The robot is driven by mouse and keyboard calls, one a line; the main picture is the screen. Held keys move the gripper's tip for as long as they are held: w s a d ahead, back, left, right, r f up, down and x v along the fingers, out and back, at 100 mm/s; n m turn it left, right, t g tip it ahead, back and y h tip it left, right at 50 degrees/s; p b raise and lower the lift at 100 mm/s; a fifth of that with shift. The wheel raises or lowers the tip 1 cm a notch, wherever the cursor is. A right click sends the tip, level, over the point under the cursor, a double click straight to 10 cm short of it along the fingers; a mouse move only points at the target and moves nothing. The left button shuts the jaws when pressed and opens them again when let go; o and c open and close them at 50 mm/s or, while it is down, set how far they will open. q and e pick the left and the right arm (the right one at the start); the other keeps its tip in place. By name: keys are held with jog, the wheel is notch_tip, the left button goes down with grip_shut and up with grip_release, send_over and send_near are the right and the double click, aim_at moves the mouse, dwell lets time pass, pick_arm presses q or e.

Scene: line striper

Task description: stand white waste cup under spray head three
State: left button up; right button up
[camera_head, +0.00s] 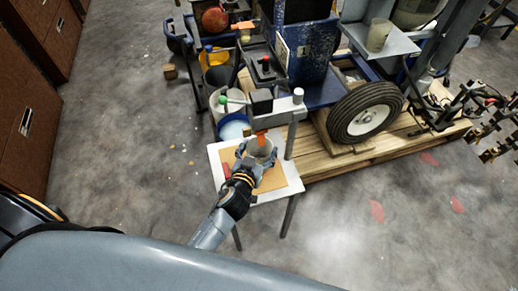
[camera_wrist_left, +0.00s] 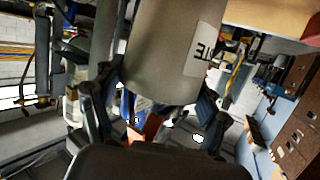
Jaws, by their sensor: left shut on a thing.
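The white waste cup (camera_head: 262,153) is held in my left gripper (camera_head: 257,164), over the small white table. In the left wrist view the cup (camera_wrist_left: 172,55) fills the upper middle, with part of a dark-lettered label showing upside down. The left fingers (camera_wrist_left: 155,112) are shut around it. An orange spray head (camera_head: 261,137) hangs from the grey bracket just above the cup's mouth; an orange-red piece also shows beyond the cup in the wrist view. I cannot tell whether the cup's base touches the board. My right gripper is not in view.
The white table (camera_head: 217,157) carries a tan board (camera_head: 281,182) and a red item at its left. A grey post (camera_head: 291,140) stands right of the cup. Buckets (camera_head: 232,127) stand behind, and a wheel (camera_head: 365,112) sits on a wooden pallet. Floor at front right is open.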

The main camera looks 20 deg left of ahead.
pick_arm(q)
jog(key=shift+f, duration=0.2)
jog(key=o, duration=1.2)
jog(key=shift+r, duration=0.1)
jog(key=shift+c, duration=0.2)
jog(key=shift+r, duration=0.3)
jog(key=v, duration=1.2)
jog(key=shift+b, duration=0.3)
jog(key=shift+a+f, duration=0.1)
